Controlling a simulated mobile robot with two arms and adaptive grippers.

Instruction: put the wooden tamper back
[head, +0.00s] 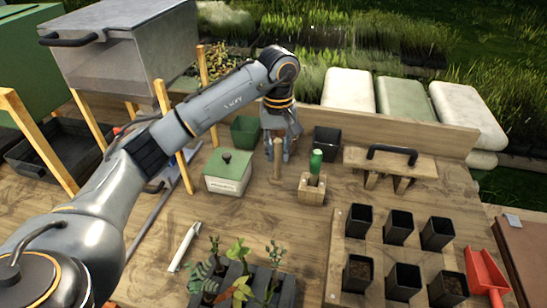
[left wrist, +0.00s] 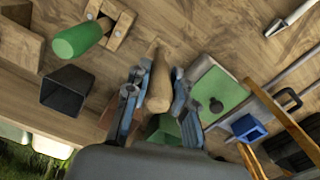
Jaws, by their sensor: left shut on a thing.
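The wooden tamper (head: 276,168) is a pale wooden rod, roughly upright, over the wooden bench left of the small wooden block. My left gripper (head: 280,152) is shut on it from behind. In the left wrist view the tamper (left wrist: 159,84) lies between the two fingers of my left gripper (left wrist: 154,103). I cannot tell whether its lower end touches the bench. The wooden block (head: 311,193) holds a green-handled tool (head: 316,163); both also show in the left wrist view, the block (left wrist: 119,22) with the green handle (left wrist: 76,41). My right gripper is out of view.
A green-lidded box (head: 228,172) stands left of the tamper. A green pot (head: 244,132) and a black pot (head: 326,141) stand behind. A wooden stand with a black handle (head: 390,160) is at right. Black pots and seedlings (head: 240,270) fill the front.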

